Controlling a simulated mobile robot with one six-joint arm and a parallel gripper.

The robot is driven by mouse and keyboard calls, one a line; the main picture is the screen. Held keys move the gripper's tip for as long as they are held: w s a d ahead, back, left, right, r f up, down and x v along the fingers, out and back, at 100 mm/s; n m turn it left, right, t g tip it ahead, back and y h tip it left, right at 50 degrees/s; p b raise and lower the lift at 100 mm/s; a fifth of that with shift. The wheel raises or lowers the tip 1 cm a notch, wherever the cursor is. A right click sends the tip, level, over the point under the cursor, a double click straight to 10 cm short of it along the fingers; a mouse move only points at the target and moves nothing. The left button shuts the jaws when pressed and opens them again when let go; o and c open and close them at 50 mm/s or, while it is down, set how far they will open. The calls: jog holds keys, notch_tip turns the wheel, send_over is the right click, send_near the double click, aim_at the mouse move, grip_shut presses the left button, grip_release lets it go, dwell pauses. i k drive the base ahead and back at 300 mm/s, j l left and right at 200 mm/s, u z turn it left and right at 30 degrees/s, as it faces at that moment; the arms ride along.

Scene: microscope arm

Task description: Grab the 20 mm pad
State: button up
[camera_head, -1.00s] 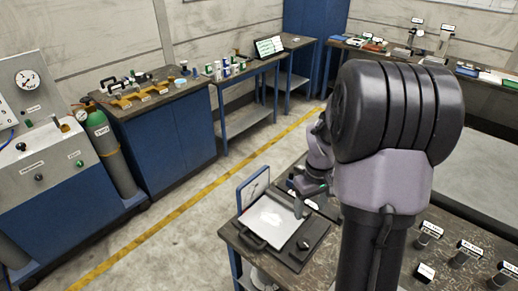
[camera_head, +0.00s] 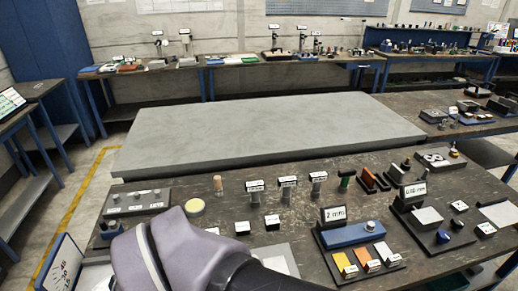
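I cannot pick out the 20 mm pad with certainty. Three short grey cylinders with small label cards stand in a row on the dark table: a left one (camera_head: 256,198), a middle one (camera_head: 287,194) and a right one (camera_head: 317,189). Their card text is too small to read surely. My purple-grey arm crosses the lower left of the view. My gripper is not visible; it is out of frame or hidden behind the arm.
A large grey slab (camera_head: 270,128) lies behind the cylinders. A round yellowish disc (camera_head: 194,206), a wooden peg (camera_head: 218,185) and a grey plate (camera_head: 137,201) sit to the left. Orange and yellow pieces (camera_head: 345,262) and several labelled fixtures crowd the right. Benches line the back wall.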

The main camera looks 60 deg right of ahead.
aim_at(459, 207)
jog(key=z, duration=3.8)
jog(key=i+l+u, duration=0.3)
jog(key=i+l, duration=0.25)
jog(key=i+l+u, duration=0.1)
jog(key=i+l, duration=0.25)
jog(key=i+l+u, duration=0.15)
jog(key=i+l, duration=0.15)
jog(key=i+l+u, duration=0.15)
jog(key=l, duration=0.3)
jog(key=i+l+u, duration=0.15)
jog(key=i+l, duration=0.2)
jog(key=i+l+u, duration=0.15)
jog(key=l, duration=0.35)
